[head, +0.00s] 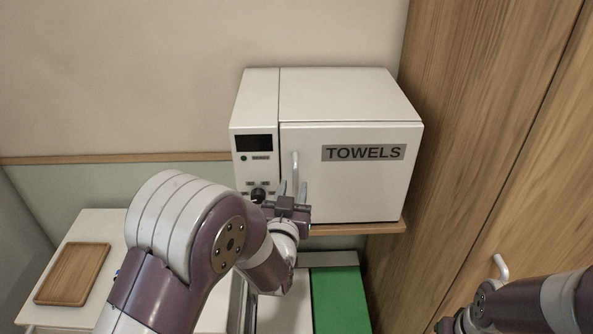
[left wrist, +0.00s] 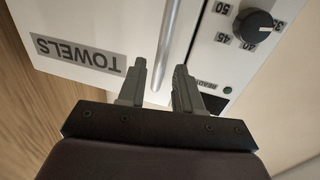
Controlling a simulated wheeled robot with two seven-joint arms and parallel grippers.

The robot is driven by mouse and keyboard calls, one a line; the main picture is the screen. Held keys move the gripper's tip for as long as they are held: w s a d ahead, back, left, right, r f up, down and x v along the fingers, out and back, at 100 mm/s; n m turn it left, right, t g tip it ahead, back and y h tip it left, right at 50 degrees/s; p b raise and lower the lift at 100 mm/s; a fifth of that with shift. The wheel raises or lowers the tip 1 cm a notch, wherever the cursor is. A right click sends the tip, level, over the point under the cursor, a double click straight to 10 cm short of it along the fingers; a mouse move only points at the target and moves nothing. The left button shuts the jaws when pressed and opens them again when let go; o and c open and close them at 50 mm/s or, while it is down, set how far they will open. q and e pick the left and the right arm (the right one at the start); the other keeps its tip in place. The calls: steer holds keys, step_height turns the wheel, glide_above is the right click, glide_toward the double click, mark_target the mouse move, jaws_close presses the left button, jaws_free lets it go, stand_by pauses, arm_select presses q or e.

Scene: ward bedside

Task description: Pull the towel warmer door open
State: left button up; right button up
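The white towel warmer (head: 340,95) stands on a wooden shelf against the wall. Its door (head: 355,185), labelled TOWELS, looks shut and flush with the body. The upright bar handle (head: 295,165) is near the door's left edge. My left gripper (head: 292,188) is open in front of the handle's lower part. In the left wrist view the handle (left wrist: 170,45) runs between the two spread fingers of the left gripper (left wrist: 160,75), with a gap on both sides. I cannot tell how deep the handle sits between them. My right arm shows at the lower right, its fingers out of sight.
A control panel with a dark knob (head: 258,195) is left of the handle, close to my gripper; the knob also shows in the left wrist view (left wrist: 254,26). A wooden cabinet (head: 470,130) stands close on the right. A wooden tray (head: 74,274) lies on a white surface at left.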

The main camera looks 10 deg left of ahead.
mark_target(295, 183)
arm_select(q)
steer(key=w+p, duration=0.1)
steer(key=w, duration=0.2)
steer(key=shift+w, duration=0.4)
steer(key=shift+a, duration=0.35)
steer(key=shift+d, duration=0.15)
steer(key=shift+w+d, duration=0.1)
steer(key=shift+w, duration=0.05)
steer(key=c, duration=0.4)
jaws_close()
